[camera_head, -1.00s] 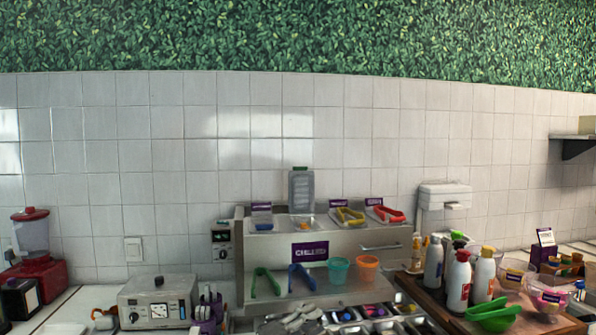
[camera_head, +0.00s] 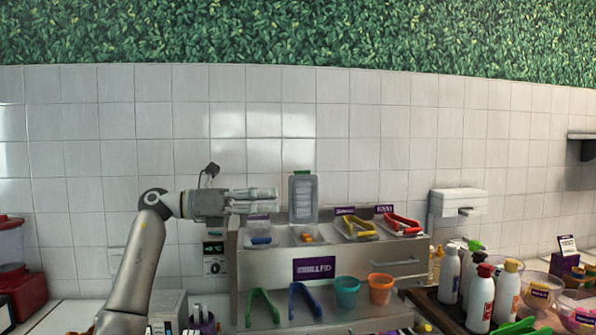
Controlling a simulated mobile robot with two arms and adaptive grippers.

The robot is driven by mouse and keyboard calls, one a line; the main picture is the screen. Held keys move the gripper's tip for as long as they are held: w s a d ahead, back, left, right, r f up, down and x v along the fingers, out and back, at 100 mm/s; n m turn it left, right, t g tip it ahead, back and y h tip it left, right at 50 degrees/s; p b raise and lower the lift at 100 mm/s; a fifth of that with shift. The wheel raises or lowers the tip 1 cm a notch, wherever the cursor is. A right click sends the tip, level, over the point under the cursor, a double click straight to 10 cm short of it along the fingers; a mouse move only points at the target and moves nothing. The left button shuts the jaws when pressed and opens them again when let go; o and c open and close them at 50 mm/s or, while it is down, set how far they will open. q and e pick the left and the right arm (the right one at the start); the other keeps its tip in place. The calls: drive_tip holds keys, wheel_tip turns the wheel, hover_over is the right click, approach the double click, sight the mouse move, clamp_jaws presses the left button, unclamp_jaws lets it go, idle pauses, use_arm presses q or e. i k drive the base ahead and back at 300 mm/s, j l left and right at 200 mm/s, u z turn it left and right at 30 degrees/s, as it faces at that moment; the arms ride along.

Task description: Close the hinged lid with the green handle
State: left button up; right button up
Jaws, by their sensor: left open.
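The hinged lid (camera_head: 303,200) stands upright at the back of the metal topping unit's top shelf. It is a translucent grey panel, and its green handle (camera_head: 303,173) is at its top edge. The lid rises behind a small clear bin (camera_head: 307,238) with orange contents. My right gripper is not in view.
Yellow tongs (camera_head: 357,226) and red tongs (camera_head: 403,223) lie on the bins to the right. Green tongs (camera_head: 262,306), blue tongs (camera_head: 304,299), a teal cup (camera_head: 347,292) and an orange cup (camera_head: 380,288) are on the lower shelf. Bottles (camera_head: 480,304) stand at right. Space above the lid is clear.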

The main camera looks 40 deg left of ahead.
sight(303, 185)
drive_tip(key=i+j, duration=0.25)
drive_tip(key=j, duration=0.15)
drive_tip(key=i+j, duration=0.55)
drive_tip(key=j, duration=0.25)
drive_tip(key=i+j, duration=0.25)
drive_tip(key=j, duration=0.15)
